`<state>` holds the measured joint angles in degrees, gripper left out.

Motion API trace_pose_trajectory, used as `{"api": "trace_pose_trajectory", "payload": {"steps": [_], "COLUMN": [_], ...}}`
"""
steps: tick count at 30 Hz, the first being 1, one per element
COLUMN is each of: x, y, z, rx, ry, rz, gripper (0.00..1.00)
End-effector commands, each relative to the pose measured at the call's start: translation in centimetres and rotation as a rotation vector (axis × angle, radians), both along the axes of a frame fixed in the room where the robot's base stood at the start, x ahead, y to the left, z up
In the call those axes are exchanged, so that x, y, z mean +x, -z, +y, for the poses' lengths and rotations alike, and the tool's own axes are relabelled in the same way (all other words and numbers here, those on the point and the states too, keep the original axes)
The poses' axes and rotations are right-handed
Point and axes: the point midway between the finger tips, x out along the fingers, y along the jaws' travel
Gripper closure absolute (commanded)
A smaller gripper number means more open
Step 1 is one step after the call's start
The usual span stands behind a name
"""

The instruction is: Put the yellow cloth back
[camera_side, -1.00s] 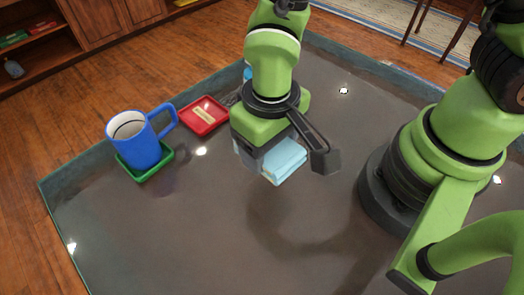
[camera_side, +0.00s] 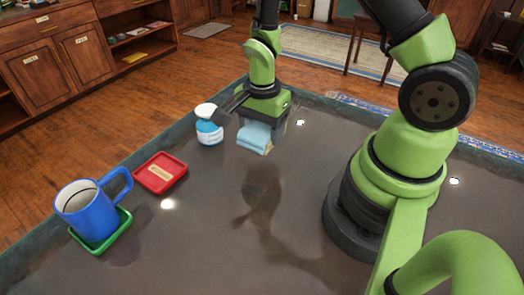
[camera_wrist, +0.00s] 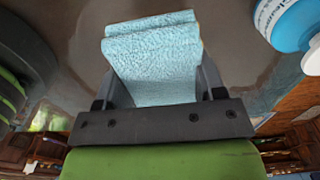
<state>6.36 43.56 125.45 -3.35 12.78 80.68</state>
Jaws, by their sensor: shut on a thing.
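My gripper (camera_side: 262,118) is shut on a folded light-blue cloth (camera_side: 254,137) and holds it above the table. The cloth looks light blue, and I see no yellow cloth in either view. In the wrist view the cloth (camera_wrist: 155,60) sits between the two fingers of my gripper (camera_wrist: 158,85), its folded layers pointing away from the palm.
A red tray (camera_side: 160,174) with a label is empty. A blue mug (camera_side: 88,212) stands on a green tray (camera_side: 124,218). The table (camera_side: 190,250) is clear in front.

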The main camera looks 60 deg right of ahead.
Motion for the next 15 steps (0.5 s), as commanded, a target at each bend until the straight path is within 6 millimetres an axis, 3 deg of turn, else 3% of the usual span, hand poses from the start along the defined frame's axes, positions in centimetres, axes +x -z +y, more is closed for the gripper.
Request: {"api": "trace_pose_trajectory", "payload": {"steps": [15], "x": [0.0], "y": [5.8], "z": [0.0], "rx": [0.000], "ry": [-0.003], "rz": [0.000], "gripper": [0.63]}}
